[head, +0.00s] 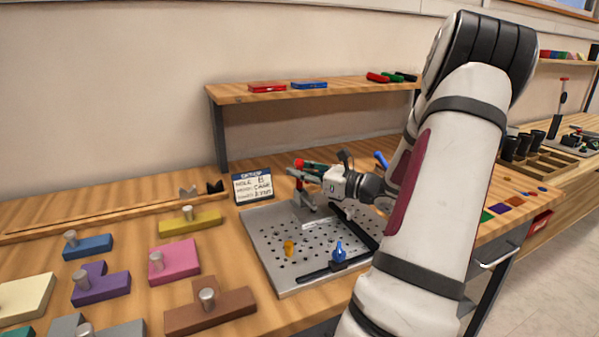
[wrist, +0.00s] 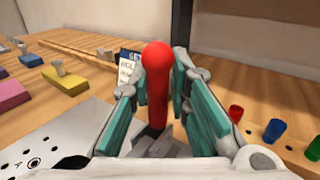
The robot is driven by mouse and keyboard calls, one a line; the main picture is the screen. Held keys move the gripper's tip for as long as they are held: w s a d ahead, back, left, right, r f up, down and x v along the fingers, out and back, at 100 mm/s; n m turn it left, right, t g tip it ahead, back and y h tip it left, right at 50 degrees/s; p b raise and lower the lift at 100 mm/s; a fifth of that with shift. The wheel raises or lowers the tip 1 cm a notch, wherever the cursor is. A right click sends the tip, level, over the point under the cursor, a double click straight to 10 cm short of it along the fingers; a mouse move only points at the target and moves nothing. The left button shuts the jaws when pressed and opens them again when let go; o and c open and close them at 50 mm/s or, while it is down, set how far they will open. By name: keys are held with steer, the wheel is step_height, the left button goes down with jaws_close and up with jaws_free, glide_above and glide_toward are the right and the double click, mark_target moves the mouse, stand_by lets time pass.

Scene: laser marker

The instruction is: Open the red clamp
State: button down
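The red clamp (head: 300,188) stands at the back of the grey perforated plate (head: 268,250). Its red handle (wrist: 157,85) has a rounded tip and points up in the wrist view. My gripper (head: 312,166) is at this handle. In the wrist view, its teal-padded fingers (wrist: 160,92) stand on both sides of the handle, with narrow gaps visible beside the shaft. The fingers look open around it; contact at the fingertips cannot be made out. The clamp's lower part is mostly hidden by the gripper in the wrist view.
A small sign (head: 252,187) stands behind the plate. Knobbed coloured blocks (head: 175,262) lie to the left. A raised shelf (head: 340,90) runs along the wall.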

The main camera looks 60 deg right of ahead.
steer(key=shift+a+r+p, duration=0.1)
steer(key=shift+p, duration=0.45)
steer(key=p, duration=0.1)
steer(key=g+p, duration=0.1)
steer(key=p, duration=0.1)
steer(key=shift+w+r+m, duration=0.15)
steer(key=shift+w+m, duration=0.2)
steer(key=shift+m, duration=0.05)
steer(key=p, duration=0.1)
steer(key=g+p, duration=0.1)
steer(key=p, duration=0.1)
steer(key=shift+w+d+m+g, duration=0.3)
steer(key=g+p, duration=0.1)
steer(key=p, duration=0.1)
steer(key=w+f+m+g+p, duration=0.1)
steer(key=p, duration=0.2)
steer(key=d+g+y+p, duration=0.1)
steer(key=p, duration=0.2)
steer(key=shift+w+f+m+g, duration=0.15)
steer(key=shift+w+m+g, duration=0.25)
steer(key=shift+w+d+f+m+g+y+p, duration=0.3)
steer(key=shift+w+f+m+g+y+p, duration=0.2)
steer(key=shift+g+p, duration=0.5)
steer(key=shift+w+d+f+m+g+y, duration=0.1)
steer(key=shift+w+f+m+g+y, duration=0.15)
steer(key=shift+f+g, duration=0.25)
steer(key=shift+w+d+f+m+g+y, duration=0.15)
steer(key=shift+f+g+y, duration=0.15)
steer(key=shift+g, duration=0.2)
steer(key=shift+a+f, duration=0.1)
